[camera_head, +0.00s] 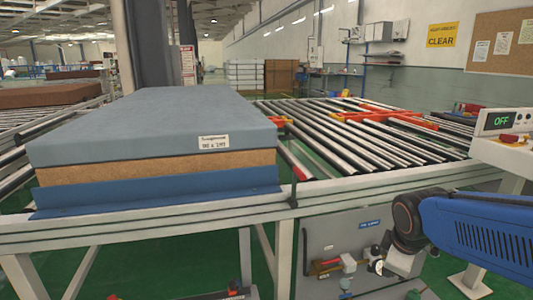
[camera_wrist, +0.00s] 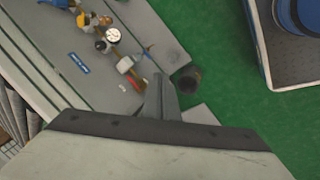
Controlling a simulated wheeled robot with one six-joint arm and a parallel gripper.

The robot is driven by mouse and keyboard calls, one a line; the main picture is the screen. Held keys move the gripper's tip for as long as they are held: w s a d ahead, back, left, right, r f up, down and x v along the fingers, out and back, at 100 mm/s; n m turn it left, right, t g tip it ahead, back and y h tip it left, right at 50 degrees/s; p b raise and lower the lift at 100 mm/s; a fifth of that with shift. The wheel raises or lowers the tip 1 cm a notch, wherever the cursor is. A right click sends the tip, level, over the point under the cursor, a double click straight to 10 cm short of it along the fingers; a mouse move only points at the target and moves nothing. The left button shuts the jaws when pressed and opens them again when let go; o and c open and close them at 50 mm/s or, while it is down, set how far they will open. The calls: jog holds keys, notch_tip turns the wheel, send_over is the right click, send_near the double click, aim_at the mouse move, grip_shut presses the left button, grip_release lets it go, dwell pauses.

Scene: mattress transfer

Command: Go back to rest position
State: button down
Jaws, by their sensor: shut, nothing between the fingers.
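My arm reaches in from the right edge of the head view, its blue link in front of the conveyor's right end. My gripper (camera_head: 398,264) hangs low in front of the conveyor frame, partly hidden by my own arm. In the wrist view my gripper (camera_wrist: 163,98) shows as grey fingers that are shut with nothing between them, above the green floor and a grey panel. The mattress (camera_head: 150,125), blue-grey on top with a tan layer and blue base, lies on the left part of the conveyor, well apart from my gripper. A white label is on its front side.
The roller conveyor (camera_head: 335,140) is bare right of the mattress, with orange-red parts among the rollers. A control box (camera_head: 506,125) reading OFF stands at the right. A grey panel (camera_head: 325,240) with pneumatic fittings sits under the conveyor, close to my gripper.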

jog(key=s+a+r+m+y, duration=0.1)
jog(key=s+a+r+m, duration=0.1)
jog(key=s+m, duration=0.8)
jog(key=s, duration=0.3)
jog(key=shift+s+a+r+m, duration=0.15)
jog(key=shift+s+r+m, duration=0.05)
jog(key=shift+m, duration=0.1)
